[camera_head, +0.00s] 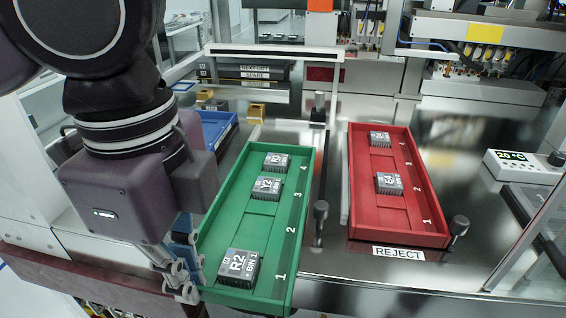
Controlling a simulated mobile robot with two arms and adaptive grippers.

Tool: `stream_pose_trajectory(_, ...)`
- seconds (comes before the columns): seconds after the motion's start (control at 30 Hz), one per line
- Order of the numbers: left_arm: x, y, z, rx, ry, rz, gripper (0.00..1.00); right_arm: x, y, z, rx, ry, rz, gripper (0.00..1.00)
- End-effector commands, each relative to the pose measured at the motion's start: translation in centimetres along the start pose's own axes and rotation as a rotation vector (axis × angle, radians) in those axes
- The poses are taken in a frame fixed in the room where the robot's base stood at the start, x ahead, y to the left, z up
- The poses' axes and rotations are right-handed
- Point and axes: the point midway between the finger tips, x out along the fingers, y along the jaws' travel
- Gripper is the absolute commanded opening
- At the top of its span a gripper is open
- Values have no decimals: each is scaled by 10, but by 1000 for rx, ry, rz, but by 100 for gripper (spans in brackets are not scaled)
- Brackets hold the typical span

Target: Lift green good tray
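The green tray (258,228) stands in the middle of the head view, its long side running away from me. It holds dark chips at positions 1 (238,267), 3 (266,187) and 4 (276,162); position 2 is empty. My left gripper (184,280) is at the tray's near left corner, its fingers pointing down beside the left wall. The wrist hides part of the fingers, and I cannot tell whether they are closed on the wall or only beside it. My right gripper is not in view.
A red tray (398,218) with two chips lies to the right, behind a REJECT label (399,253). Metal posts (320,212) stand between the trays. A blue tray (214,128) is partly hidden behind my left arm. A temperature display (522,166) sits at the right.

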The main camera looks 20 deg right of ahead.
Motion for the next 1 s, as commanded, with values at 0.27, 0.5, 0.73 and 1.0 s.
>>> stream_pose_trajectory(0.27, 0, 0, 0, 1, -1, 1, 13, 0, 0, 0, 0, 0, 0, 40)
stream_pose_trajectory(0.5, 0, 0, 0, 1, -1, 1, 25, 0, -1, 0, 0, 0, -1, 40)
stream_pose_trajectory(0.73, -4, 0, 0, 1, -1, 1, 25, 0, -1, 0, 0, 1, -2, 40)
stream_pose_trajectory(1.0, -54, -1, 0, -1, -1, -4, 25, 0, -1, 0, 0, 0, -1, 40)
